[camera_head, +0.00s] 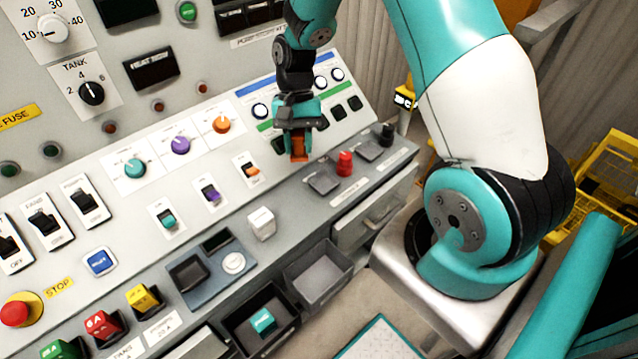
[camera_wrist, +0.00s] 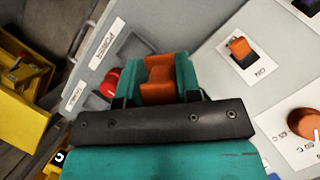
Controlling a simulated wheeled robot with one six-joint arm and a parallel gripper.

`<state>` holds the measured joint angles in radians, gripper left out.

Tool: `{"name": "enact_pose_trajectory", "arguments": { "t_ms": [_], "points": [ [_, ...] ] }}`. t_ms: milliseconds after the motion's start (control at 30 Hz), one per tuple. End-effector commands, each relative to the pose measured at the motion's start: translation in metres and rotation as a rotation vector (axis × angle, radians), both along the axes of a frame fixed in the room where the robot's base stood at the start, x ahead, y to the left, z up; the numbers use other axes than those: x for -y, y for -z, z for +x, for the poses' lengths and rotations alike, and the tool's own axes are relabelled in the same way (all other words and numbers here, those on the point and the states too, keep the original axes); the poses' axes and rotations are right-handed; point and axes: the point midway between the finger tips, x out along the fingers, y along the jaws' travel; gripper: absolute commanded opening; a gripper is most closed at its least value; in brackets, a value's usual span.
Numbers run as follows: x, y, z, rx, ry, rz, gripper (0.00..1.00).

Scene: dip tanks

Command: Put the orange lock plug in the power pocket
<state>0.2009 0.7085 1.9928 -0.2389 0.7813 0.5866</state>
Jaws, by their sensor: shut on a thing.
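My gripper (camera_head: 298,125) is shut on the orange lock plug (camera_head: 299,150), which hangs below the fingers in front of the sloped panel. In the wrist view the orange plug (camera_wrist: 158,78) sits between the teal fingers. On the ledge to the lower right is a shallow grey pocket (camera_head: 323,182), with a red plug (camera_head: 345,163) beside it. A label (camera_wrist: 106,42) next to this pocket in the wrist view seems to read POWER, but the lettering is small. The plug is apart from the pocket, above and to its left in the head view.
A second shallow pocket (camera_head: 370,150) and a black plug (camera_head: 387,134) are farther right on the ledge. An orange switch (camera_head: 251,171) and an orange knob (camera_head: 221,124) stand out from the panel at left.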

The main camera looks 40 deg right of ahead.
Motion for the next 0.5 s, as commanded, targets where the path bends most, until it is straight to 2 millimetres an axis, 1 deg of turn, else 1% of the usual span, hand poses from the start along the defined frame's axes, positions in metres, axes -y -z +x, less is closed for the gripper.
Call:
{"name": "enact_pose_trajectory", "arguments": {
  "t_ms": [33,100,200,300,400,467,500],
  "points": [
    [0.011,-0.016,-0.001,0.009,0.14,-0.001,0.06],
    [0.02,-0.04,-0.006,0.009,0.33,0.001,0.06],
    [0.03,-0.07,-0.014,0.009,0.568,0.001,0.06],
    [0.036,-0.091,-0.022,0.006,0.742,0.001,0.06],
    [0.038,-0.103,-0.028,0.002,0.845,0.001,0.06],
    [0.039,-0.104,-0.029,-0.001,0.877,0.001,0.06],
    [0.039,-0.1,-0.03,-0.004,0.889,0.001,0.06]
  ]
}}
